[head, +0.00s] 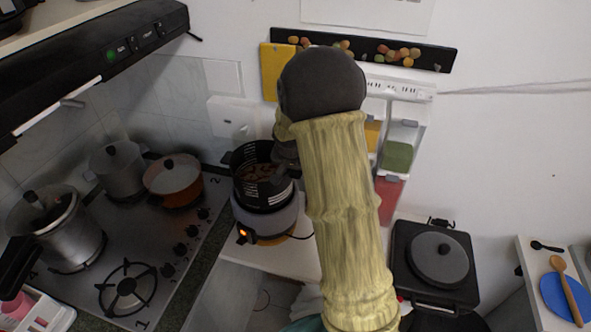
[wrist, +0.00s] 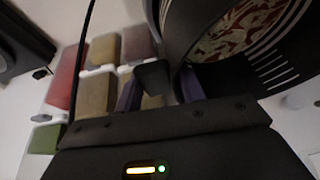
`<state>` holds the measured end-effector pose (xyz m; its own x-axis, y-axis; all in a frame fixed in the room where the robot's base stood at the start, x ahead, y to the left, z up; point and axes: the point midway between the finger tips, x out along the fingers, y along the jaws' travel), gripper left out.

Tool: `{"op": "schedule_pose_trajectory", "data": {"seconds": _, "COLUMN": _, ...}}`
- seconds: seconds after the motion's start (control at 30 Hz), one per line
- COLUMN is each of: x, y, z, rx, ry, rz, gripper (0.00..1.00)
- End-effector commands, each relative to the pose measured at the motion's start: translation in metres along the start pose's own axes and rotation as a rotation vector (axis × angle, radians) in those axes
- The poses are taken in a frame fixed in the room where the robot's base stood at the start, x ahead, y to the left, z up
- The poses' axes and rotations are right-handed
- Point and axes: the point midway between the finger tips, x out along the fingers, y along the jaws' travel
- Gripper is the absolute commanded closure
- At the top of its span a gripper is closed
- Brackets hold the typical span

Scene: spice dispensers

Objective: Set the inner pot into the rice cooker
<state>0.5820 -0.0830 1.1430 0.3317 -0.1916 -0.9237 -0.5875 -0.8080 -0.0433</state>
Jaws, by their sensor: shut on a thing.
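The inner pot (head: 263,194) is dark with white level marks and a brown patterned inside. It is upright over the rice cooker (head: 268,223), a pale round base with a lit orange lamp. Whether it rests in the cooker or hangs just above it, I cannot tell. My gripper (head: 286,154) is at the pot's right rim, shut on it, partly hidden by my arm. In the wrist view, my gripper (wrist: 162,88) is at the wall of the pot (wrist: 215,50), which fills the upper right.
Spice dispensers (head: 400,150) hang on the wall right of my arm; they also show in the wrist view (wrist: 100,90). A stove (head: 165,245) with several pots is at left. A range hood (head: 110,60) is above it. A black lidded appliance (head: 437,262) stands at right.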

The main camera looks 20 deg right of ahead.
Motion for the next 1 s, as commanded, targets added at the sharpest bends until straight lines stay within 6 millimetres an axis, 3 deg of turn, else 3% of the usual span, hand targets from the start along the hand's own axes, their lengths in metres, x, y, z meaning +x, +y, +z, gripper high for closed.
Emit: {"op": "schedule_pose_trajectory", "data": {"seconds": 1.0, "x": 0.015, "y": 0.0, "z": 0.005, "rx": 0.003, "ry": 0.006, "rz": -0.005, "gripper": 1.0}}
